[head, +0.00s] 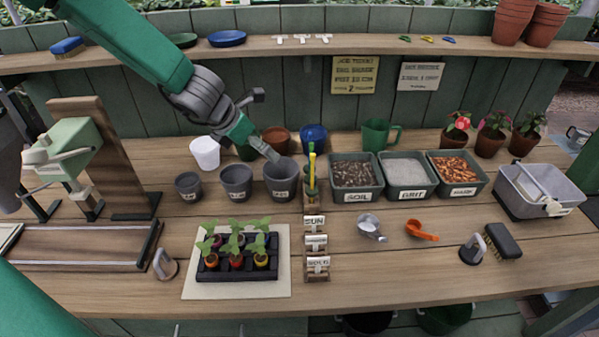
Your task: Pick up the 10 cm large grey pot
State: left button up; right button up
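Three grey pots stand in a row on the bench, growing in size to the right. The large grey pot (281,184) is the rightmost, upright, with a label on its front. The middle grey pot (236,183) and the small grey pot (188,187) stand left of it. My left gripper (270,152) reaches down from the upper left, its grey tip at the back left rim of the large pot. Whether it touches the rim is unclear. Its finger spread cannot be made out. My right gripper is out of view.
A white pot (205,152), terracotta pot (277,139) and blue pot (314,137) stand close behind. A wooden sign post with a yellow-topped tool (311,172) is just right of the large pot. A seedling tray (238,264) lies in front.

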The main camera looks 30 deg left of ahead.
pick_arm(q)
jog(key=b, duration=0.1)
send_near(284, 171)
jog(key=shift+x, duration=1.2)
jog(key=shift+w+d+f, duration=0.25)
jog(key=shift+w+f, duration=0.05)
jog(key=shift+f, duration=0.05)
jog(key=x, duration=0.5)
jog(key=shift+s+a+f, duration=0.1)
jog(key=shift+a+f, duration=0.05)
jog(key=shift+a, duration=0.15)
jog(key=shift+s, duration=0.1)
jog(key=shift+d, duration=0.15)
jog(key=c, duration=0.7)
